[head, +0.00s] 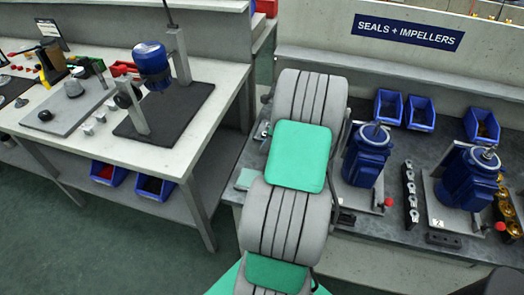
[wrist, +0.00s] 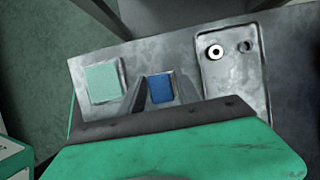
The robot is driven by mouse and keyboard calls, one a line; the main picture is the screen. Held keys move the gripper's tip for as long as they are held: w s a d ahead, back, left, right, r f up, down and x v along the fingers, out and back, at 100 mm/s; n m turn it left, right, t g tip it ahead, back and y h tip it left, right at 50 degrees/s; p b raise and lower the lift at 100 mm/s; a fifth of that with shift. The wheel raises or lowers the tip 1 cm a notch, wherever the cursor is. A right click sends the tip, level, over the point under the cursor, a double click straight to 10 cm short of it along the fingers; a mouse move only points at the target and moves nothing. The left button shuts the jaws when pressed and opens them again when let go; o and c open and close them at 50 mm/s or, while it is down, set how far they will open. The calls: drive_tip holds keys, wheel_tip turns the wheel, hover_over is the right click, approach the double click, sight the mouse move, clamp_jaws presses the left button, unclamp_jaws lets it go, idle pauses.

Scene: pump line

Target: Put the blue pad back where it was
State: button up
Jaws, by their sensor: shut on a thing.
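The blue pad (wrist: 160,87) is a small blue block between the fingers of my gripper (wrist: 152,92) in the wrist view. My gripper is shut on it, over the grey metal bench top (wrist: 191,78). I cannot tell whether the pad touches the surface or hangs just above it. A pale green square pad (wrist: 102,82) lies to the left of it, apart from the fingers; it also shows in the head view (head: 246,179). In the head view my arm hides the gripper and the blue pad.
A grey plate (wrist: 233,88) with a white ring (wrist: 215,52) and a hole lies right of the fingers. In the head view, blue pumps (head: 367,155) stand right of my arm, with blue bins (head: 389,106) behind. A separate workbench (head: 200,122) stands left.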

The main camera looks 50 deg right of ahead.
sight(262, 156)
drive_tip(key=shift+w+a+f, duration=0.1)
drive_tip(key=shift+w+f, duration=0.55)
drive_tip(key=shift+f, duration=0.1)
drive_tip(key=shift+w+f, duration=0.15)
drive_tip(key=shift+f, duration=0.8)
drive_tip(key=shift+w+f, duration=0.15)
drive_tip(key=shift+f, duration=0.75)
drive_tip(key=o, duration=1.2)
drive_tip(key=shift+f, duration=0.1)
